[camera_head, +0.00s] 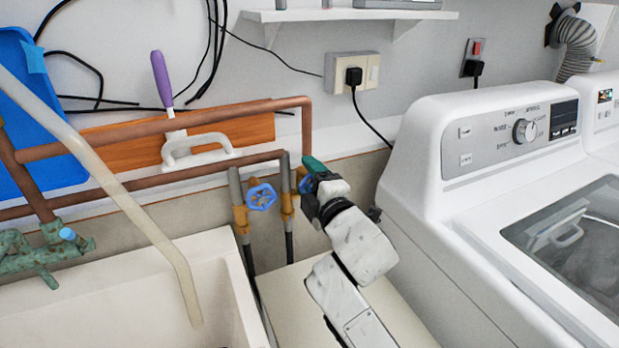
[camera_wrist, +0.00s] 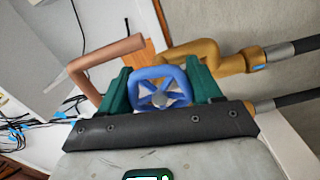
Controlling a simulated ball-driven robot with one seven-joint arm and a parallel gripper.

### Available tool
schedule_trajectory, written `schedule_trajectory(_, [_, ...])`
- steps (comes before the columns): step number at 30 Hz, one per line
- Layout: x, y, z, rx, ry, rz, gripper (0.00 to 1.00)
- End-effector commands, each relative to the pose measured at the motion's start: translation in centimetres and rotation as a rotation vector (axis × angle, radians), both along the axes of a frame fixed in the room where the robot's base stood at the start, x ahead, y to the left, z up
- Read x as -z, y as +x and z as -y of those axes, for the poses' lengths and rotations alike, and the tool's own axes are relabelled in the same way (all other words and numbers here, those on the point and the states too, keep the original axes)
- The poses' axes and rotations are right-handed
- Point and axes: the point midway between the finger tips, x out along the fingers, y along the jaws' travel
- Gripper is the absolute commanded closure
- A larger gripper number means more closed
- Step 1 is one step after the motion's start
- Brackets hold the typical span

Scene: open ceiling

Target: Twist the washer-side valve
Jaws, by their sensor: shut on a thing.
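The washer-side valve has a blue handwheel (camera_wrist: 161,94) with a pale hub, on a brass body (camera_wrist: 205,66). In the wrist view my gripper (camera_wrist: 161,84) has one green finger on each side of the wheel and is shut on it. In the head view my gripper (camera_head: 314,172) reaches the right-hand pipe near the washer, and only a bit of that blue wheel (camera_head: 304,184) shows beside it. A second blue handwheel (camera_head: 262,197) is on the pipe just to the left, free of my gripper.
The white washer (camera_head: 480,190) stands close to the right of my arm. A sink (camera_head: 228,290) is at the lower left. Copper pipes (camera_head: 150,127) run along the wall above the valves. A pale slanting pipe (camera_head: 125,200) crosses the left side.

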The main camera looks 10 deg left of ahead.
Motion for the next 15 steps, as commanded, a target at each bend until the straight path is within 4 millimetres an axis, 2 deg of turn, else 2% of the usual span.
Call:
schedule_trajectory(1, [0.47,0.07,0.14,0.003,-0.043,0.015,0.67])
schedule_trajectory(15, [0.35,0.11,0.2,0.003,-0.412,0.265,0.67])
